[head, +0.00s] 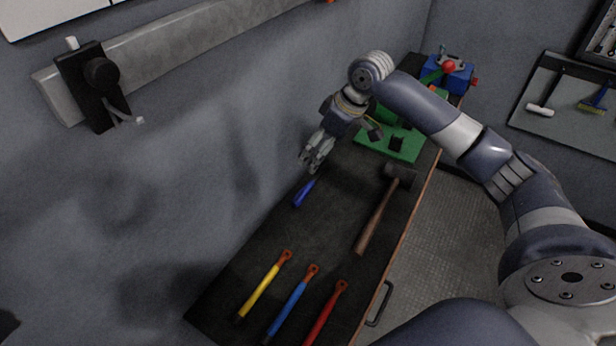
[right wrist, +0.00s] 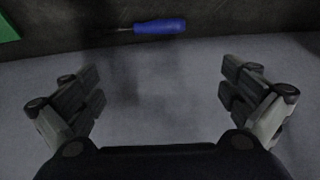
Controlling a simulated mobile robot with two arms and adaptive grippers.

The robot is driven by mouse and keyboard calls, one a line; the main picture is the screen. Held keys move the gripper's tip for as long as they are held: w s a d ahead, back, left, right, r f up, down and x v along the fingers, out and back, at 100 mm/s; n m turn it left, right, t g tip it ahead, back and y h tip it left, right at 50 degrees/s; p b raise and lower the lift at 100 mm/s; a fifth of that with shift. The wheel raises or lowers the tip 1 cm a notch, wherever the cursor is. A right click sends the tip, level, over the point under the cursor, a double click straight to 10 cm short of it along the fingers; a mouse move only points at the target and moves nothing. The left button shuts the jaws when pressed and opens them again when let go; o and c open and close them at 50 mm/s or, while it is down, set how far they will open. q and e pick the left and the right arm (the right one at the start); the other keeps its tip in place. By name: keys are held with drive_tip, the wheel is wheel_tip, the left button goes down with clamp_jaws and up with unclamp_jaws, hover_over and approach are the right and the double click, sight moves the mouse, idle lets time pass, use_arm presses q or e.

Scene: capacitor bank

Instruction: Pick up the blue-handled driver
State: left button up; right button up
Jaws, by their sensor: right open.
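The blue-handled driver (head: 304,193) lies on the dark workbench top near its wall-side edge. In the right wrist view the driver (right wrist: 158,27) lies across the upper middle, its blue handle to the right and a thin dark shaft to the left. My right gripper (head: 312,160) is above the bench, just beyond the driver's handle in the head view. It is open and empty, its fingers spread wide in the right wrist view (right wrist: 162,97), and the driver is apart from it. My left gripper is not in view.
A hammer (head: 376,214) lies right of the driver. Yellow (head: 264,285), blue (head: 291,304) and red (head: 325,312) handled tools lie nearer. A green object (head: 406,143) and a blue vise (head: 445,76) stand at the far end. The grey wall (head: 200,150) borders the bench closely.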

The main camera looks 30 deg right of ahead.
drive_tip(key=b, duration=0.6)
approach(303, 191)
drive_tip(key=r, duration=0.1)
drive_tip(key=x, duration=0.3)
drive_tip(key=p+x, duration=0.1)
drive_tip(key=shift+w+d+f, duration=0.1)
drive_tip(key=shift+d+f, duration=0.2)
drive_tip(key=shift+d, duration=0.05)
drive_tip(key=shift+w+a+f, duration=0.1)
drive_tip(key=shift+f, duration=0.2)
drive_tip(key=x, duration=0.1)
drive_tip(key=p+x, duration=0.1)
drive_tip(key=x, duration=0.1)
drive_tip(key=p+x, duration=0.1)
drive_tip(key=shift+w+a+f, duration=0.1)
drive_tip(key=shift+a+f, duration=0.2)
drive_tip(key=shift+a, duration=0.1)
drive_tip(key=shift+w+f, duration=0.1)
drive_tip(key=shift+f, duration=0.25)
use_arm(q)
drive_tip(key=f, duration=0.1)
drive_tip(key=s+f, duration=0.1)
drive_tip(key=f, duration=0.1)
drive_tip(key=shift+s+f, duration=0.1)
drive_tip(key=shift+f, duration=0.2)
use_arm(e)
drive_tip(key=c, duration=1.1)
